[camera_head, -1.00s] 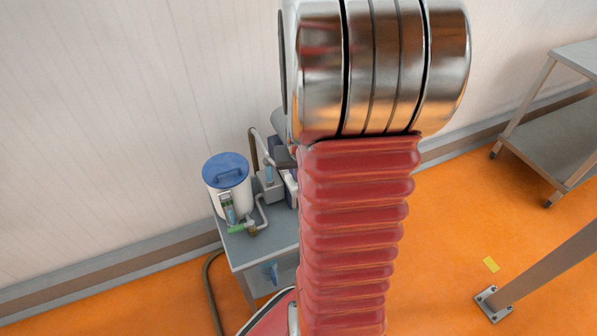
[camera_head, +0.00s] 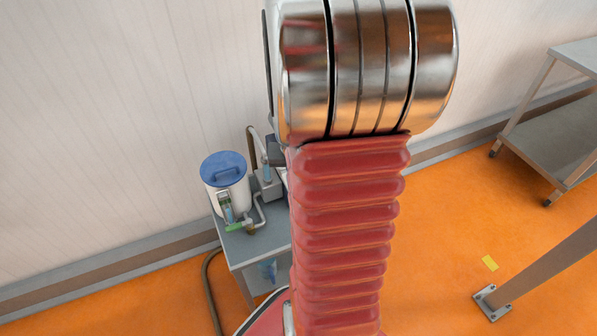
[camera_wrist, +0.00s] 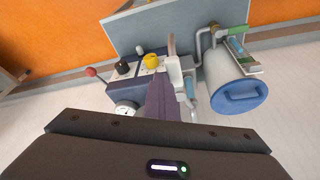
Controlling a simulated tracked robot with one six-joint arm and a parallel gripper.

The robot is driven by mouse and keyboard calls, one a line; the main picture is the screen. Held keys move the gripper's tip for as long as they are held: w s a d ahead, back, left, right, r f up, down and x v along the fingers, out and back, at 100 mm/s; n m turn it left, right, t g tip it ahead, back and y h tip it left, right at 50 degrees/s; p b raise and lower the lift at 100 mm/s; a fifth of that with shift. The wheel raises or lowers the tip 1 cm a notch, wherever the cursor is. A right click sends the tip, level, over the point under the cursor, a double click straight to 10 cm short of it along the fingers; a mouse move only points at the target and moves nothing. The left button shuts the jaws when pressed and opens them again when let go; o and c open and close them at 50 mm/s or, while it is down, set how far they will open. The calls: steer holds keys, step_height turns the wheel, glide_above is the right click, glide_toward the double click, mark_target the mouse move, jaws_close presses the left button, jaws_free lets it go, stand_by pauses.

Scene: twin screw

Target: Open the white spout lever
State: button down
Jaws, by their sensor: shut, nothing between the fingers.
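In the wrist view, a white spout part (camera_wrist: 175,76) stands at the middle of the machine, with a pale beige upright piece (camera_wrist: 172,46) beyond it. I cannot tell which of these is the lever. My gripper (camera_wrist: 160,82) shows as dark purplish shut fingers reaching up from the dark housing at the bottom. The fingertips lie just left of the white part in the picture; whether they touch it I cannot tell. In the head view, my arm hides the gripper and much of the machine, and a white pipe (camera_head: 258,146) shows at its left edge.
The machine front carries a yellow knob (camera_wrist: 151,58), a black knob (camera_wrist: 122,67), a red ball lever (camera_wrist: 91,71) and a round gauge (camera_wrist: 125,109). A white tank with blue lid (camera_head: 223,168) stands beside it on a grey table (camera_head: 250,250). A metal cart (camera_head: 560,130) stands far right.

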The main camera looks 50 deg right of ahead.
steer(key=shift+a, duration=0.5)
steer(key=shift+w+r, duration=0.2)
steer(key=shift+r, duration=0.35)
step_height(320, 180, up, 8)
steer(key=w+a, duration=0.1)
steer(key=a, duration=0.1)
steer(key=shift+r, duration=0.15)
steer(key=s+a+r+n+t+y, duration=0.1)
steer(key=s+a+r+n, duration=0.1)
steer(key=a, duration=0.7)
steer(key=s+a+r+n+t+y, duration=0.1)
steer(key=a+r+n, duration=0.3)
steer(key=a, duration=0.5)
steer(key=s+a+r+n+t+y, duration=0.1)
steer(key=s+a+r+n, duration=0.2)
steer(key=a, duration=0.6)
steer(key=shift+a+r+n, duration=0.3)
steer(key=shift+r+n, duration=0.1)
steer(key=shift+r, duration=0.55)
steer(key=shift+a, duration=0.1)
